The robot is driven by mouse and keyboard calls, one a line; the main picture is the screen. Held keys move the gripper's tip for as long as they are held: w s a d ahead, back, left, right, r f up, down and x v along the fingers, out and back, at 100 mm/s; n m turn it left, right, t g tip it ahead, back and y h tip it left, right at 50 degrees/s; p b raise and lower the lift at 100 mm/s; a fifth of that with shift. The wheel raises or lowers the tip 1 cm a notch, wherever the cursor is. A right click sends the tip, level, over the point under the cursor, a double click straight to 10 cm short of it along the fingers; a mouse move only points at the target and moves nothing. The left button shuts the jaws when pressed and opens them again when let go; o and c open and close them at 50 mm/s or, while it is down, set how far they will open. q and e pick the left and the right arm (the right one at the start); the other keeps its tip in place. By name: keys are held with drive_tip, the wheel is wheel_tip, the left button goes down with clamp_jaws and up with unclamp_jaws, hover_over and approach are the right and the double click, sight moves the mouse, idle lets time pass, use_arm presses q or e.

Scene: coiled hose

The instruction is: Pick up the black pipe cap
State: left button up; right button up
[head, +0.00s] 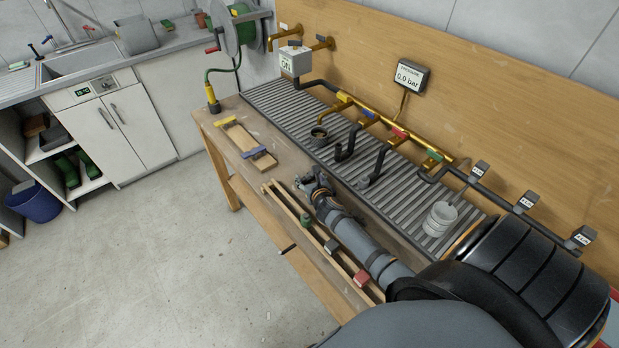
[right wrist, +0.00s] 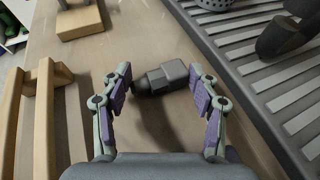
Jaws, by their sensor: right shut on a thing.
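The black pipe cap (right wrist: 165,77) is a dark, faceted piece with a narrower end to the left. In the right wrist view it lies sideways between the purple finger pads of my right gripper (right wrist: 160,92), which is shut on it. In the head view my right gripper (head: 313,183) is low over the wooden bench (head: 268,110), beside the ribbed grey drain board (head: 285,113). There the cap cannot be made out apart from the gripper. Whether the cap touches the bench is unclear. My left gripper is not in view.
A wooden rail rack (head: 292,212) with coloured fittings runs along the bench front. A wooden block with blue and yellow pieces (head: 240,137) lies further back. Black elbows (head: 346,146) and brass pipes (head: 372,112) rise behind. A pale pot (head: 440,218) stands on the right.

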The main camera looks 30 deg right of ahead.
sight(309, 179)
wheel_tip(309, 179, up, 3)
drive_tip(key=shift+r+p, duration=0.15)
drive_tip(key=shift+p, duration=0.5)
drive_tip(key=s+r, duration=0.1)
drive_tip(key=a+r, duration=0.1)
drive_tip(key=s+a+r+p, duration=0.1)
drive_tip(key=r, duration=0.1)
drive_tip(key=shift+s+a, duration=0.1)
drive_tip(key=shift+s, duration=0.25)
drive_tip(key=s+a+r, duration=0.5)
drive_tip(key=s+a, duration=0.1)
drive_tip(key=s, duration=0.2)
drive_tip(key=shift+s+a+r+b, duration=0.15)
drive_tip(key=shift+a+r+b, duration=0.1)
drive_tip(key=shift+r+b, duration=0.15)
drive_tip(key=shift+f, duration=0.1)
